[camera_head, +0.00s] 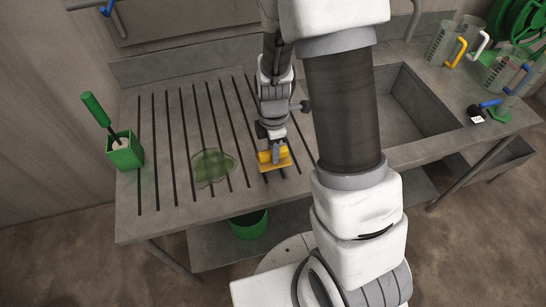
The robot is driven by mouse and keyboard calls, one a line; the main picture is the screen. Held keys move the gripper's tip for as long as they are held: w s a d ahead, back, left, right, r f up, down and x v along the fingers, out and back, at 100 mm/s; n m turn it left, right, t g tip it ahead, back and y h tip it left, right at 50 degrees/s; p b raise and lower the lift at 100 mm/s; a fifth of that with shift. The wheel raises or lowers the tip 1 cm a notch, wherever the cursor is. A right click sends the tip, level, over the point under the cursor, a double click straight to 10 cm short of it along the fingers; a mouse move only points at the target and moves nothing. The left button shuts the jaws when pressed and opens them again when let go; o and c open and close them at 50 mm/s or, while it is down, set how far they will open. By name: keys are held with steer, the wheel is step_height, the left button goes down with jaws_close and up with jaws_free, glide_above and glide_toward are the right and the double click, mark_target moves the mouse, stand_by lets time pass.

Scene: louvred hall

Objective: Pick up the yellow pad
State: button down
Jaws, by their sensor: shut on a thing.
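The yellow pad (275,163) is at the right part of the ribbed drainboard, left of my forearm in the picture. My gripper (273,150) points down from above and is shut on the pad. The gripper covers part of the pad's top. I cannot tell whether the pad touches the drainboard or is a little above it.
A green spill (213,167) lies on the drainboard (165,200), left of the pad. A green holder (124,151) with a green-handled brush stands at the left edge. A sink (405,110) and several jugs (440,45) are to the right. A green bucket (249,224) is below.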

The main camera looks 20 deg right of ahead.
steer(key=d+r, duration=0.3)
steer(key=d, duration=0.2)
steer(key=w+d+r+b, duration=0.1)
steer(key=d+r, duration=0.2)
steer(key=d, duration=0.3)
steer(key=shift+w+d+r, duration=0.3)
steer(key=shift+r, duration=0.1)
steer(key=c, duration=1.2)
jaws_free()
jaws_close()
